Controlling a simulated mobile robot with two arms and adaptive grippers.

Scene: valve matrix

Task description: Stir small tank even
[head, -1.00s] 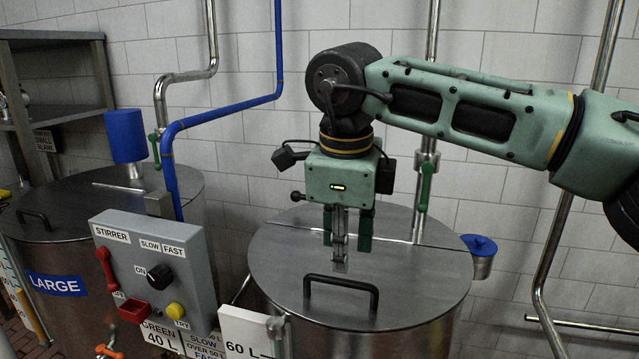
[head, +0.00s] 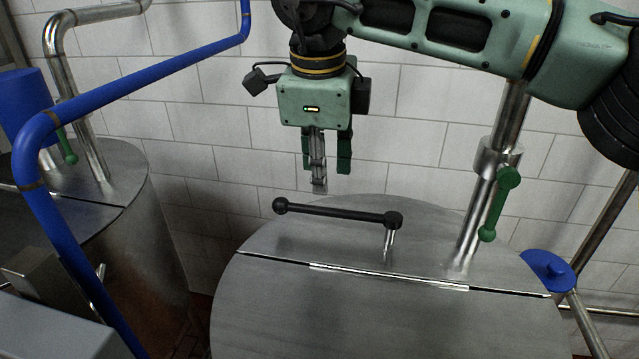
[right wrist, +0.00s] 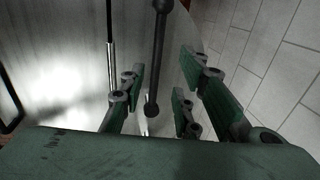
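The tank in front of me has a round steel lid (head: 400,320) with a seam across it. A black stirring lever (head: 338,212) with a knob at each end stands on a thin steel post at the lid's back half. My right gripper (head: 325,182) points down just above the lever in the head view, fingers apart and empty. In the right wrist view the lever (right wrist: 157,55) shows between and beyond the spread fingers of the gripper (right wrist: 155,98); I see no contact. My left gripper is not in view.
A second steel tank (head: 120,240) with a blue cylinder (head: 28,105) stands at the left. A blue pipe (head: 75,225) rises before it. A steel pipe with a green valve handle (head: 499,203) stands right of the lever. A blue cap (head: 548,268) sits at the right.

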